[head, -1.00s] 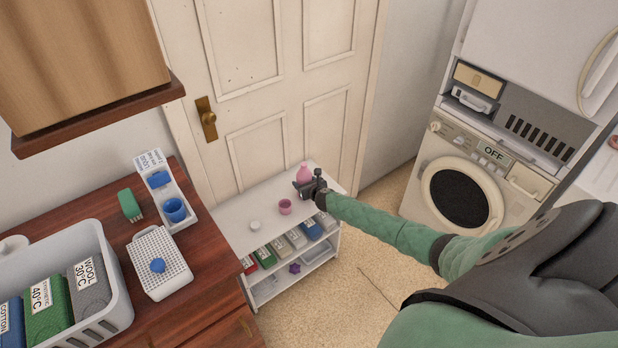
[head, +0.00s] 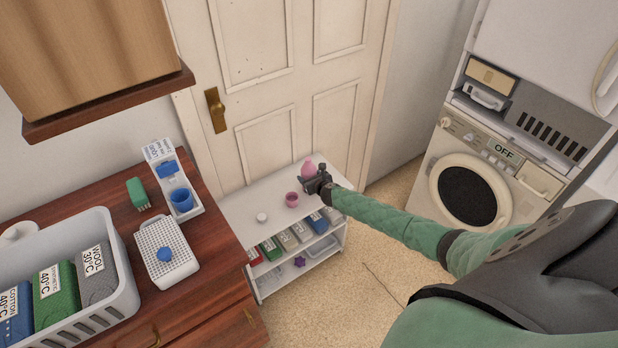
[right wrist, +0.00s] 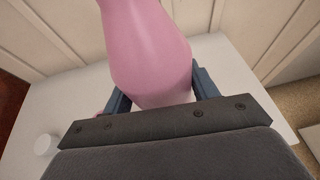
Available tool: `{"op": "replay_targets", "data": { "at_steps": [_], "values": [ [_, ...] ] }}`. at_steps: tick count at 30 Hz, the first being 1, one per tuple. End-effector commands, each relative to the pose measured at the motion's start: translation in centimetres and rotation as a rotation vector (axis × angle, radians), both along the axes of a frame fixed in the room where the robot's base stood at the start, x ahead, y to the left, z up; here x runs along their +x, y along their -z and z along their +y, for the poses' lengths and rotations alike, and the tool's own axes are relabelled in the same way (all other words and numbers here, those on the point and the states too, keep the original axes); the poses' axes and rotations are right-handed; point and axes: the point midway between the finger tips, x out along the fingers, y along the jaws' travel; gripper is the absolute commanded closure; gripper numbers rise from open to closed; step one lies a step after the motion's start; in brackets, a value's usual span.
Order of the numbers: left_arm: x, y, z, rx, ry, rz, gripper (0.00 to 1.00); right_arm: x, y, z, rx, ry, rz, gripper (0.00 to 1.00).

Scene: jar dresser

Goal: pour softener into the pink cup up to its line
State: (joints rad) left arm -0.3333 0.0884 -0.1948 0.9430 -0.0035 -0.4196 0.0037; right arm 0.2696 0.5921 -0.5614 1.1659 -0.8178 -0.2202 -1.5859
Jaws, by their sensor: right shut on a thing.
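The pink softener bottle (head: 309,167) is at the back of the white shelf unit's top. In the right wrist view the bottle (right wrist: 150,55) fills the middle, between the blue fingers. My right gripper (head: 315,182) is shut on it; the bottle looks close to upright, and I cannot tell whether its base touches the shelf. The pink cup (head: 291,199) stands upright on the shelf top, just left of the gripper. Its line and its contents are too small to make out. My left gripper is not in view.
A small white cap (head: 262,217) lies left of the cup; it also shows in the right wrist view (right wrist: 46,145). The shelf unit (head: 240,207) stands against the door. A wooden dresser (head: 215,262) with a laundry basket (head: 122,275) is at left, a washing machine (head: 490,160) at right.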

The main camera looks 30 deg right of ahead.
Motion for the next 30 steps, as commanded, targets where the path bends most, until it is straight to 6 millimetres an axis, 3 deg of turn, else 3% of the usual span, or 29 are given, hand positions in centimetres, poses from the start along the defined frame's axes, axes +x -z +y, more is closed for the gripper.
{"op": "replay_targets", "data": {
  "at_steps": [18, 30],
  "values": [
    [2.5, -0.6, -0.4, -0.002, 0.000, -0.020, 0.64, 0.1, -0.3, 0.0, -0.123, 0.001, -0.033, 1.00],
    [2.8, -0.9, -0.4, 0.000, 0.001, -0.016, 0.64, 0.1, -0.4, 0.1, -0.204, 0.000, -0.054, 1.00]
  ]
}}
